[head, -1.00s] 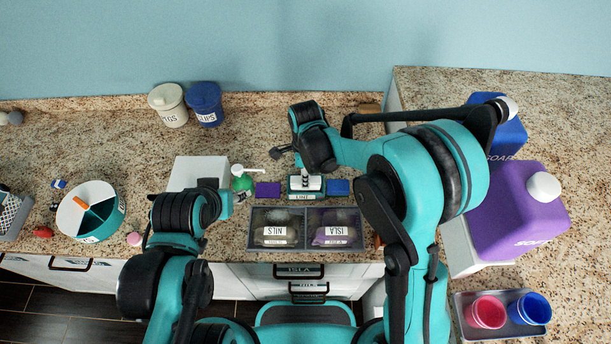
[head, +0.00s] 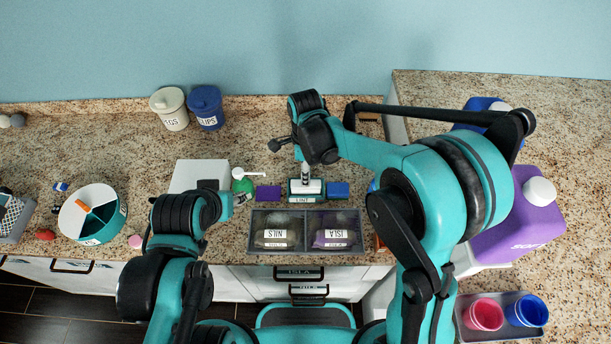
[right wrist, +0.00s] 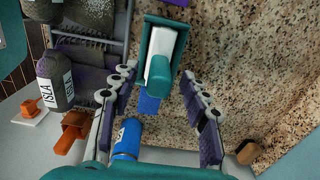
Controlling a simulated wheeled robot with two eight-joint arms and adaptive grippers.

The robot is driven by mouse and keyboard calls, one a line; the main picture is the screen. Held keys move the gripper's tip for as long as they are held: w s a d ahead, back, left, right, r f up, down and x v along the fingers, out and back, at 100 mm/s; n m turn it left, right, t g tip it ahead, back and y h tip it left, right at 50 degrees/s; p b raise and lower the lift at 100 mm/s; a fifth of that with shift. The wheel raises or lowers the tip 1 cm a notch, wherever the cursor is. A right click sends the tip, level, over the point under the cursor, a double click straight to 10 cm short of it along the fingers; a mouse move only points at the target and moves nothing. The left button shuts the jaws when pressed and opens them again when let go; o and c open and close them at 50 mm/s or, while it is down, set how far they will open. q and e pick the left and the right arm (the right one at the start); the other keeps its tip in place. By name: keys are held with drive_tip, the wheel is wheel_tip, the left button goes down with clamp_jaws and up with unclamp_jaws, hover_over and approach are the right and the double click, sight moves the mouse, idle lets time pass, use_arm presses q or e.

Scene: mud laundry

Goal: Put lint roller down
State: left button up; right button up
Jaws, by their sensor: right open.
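The lint roller (head: 306,184), with a white head, sits in a teal holder labelled LINT (head: 305,196) behind the grey two-part tray. In the right wrist view the white roller (right wrist: 160,70) lies within the teal holder (right wrist: 164,38). My right gripper (right wrist: 158,78) is open, its fingers spread on either side of the near end of the roller and holding nothing. In the head view my right arm hides much of this gripper. My left gripper (head: 240,197) is beside the green bottle (head: 242,183); its jaws are too small to read.
The tray (head: 306,251) holds bundles labelled NILS and ISLA. Blue (head: 338,189) and purple (head: 268,193) blocks flank the holder. A white box (head: 198,174) stands left. A purple soap container (head: 520,215) and a tray with pink and blue cups (head: 505,333) are right.

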wheel_tip(320, 180, up, 8)
drive_tip(key=shift+f+p, duration=0.25)
drive_tip(key=shift+p, duration=0.25)
drive_tip(key=shift+d+r, duration=0.2)
drive_tip(key=s+d+r+n+t, duration=0.2)
drive_tip(key=s+d+n+t, duration=0.1)
drive_tip(key=s+d+n, duration=0.4)
drive_tip(key=s+d+r+n+t, duration=0.2)
drive_tip(key=s+d+n+t, duration=0.2)
drive_tip(key=s+d+n, duration=0.3)
drive_tip(key=d+n, duration=0.3)
drive_tip(key=n, duration=0.1)
drive_tip(key=shift+s+d+r, duration=0.25)
drive_tip(key=shift+s+r, duration=0.1)
